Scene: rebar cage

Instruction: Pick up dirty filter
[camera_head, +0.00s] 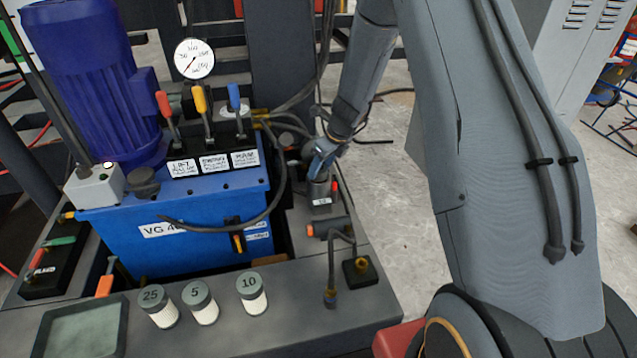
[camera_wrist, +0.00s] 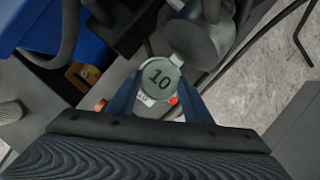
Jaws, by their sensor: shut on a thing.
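My gripper (camera_head: 322,164) is at the right rear of the power unit, above a grey housing (camera_head: 320,198) with a small white label. In the wrist view, the blue fingers of my gripper (camera_wrist: 160,94) are shut on the dirty filter, whose round grey cap (camera_wrist: 160,77) is marked 10. The label and a red part of the housing (camera_wrist: 174,101) show just below the cap. I cannot tell whether the filter still sits in the housing or is partly raised. Its body is hidden by the cap and fingers.
Three white filters with grey caps stand at the front, marked 25 (camera_head: 158,306), 5 (camera_head: 200,302) and 10 (camera_head: 251,293). An empty grey-green tray (camera_head: 82,330) is at front left. The blue tank (camera_head: 165,232), levers and black hoses (camera_head: 283,180) crowd the housing's left.

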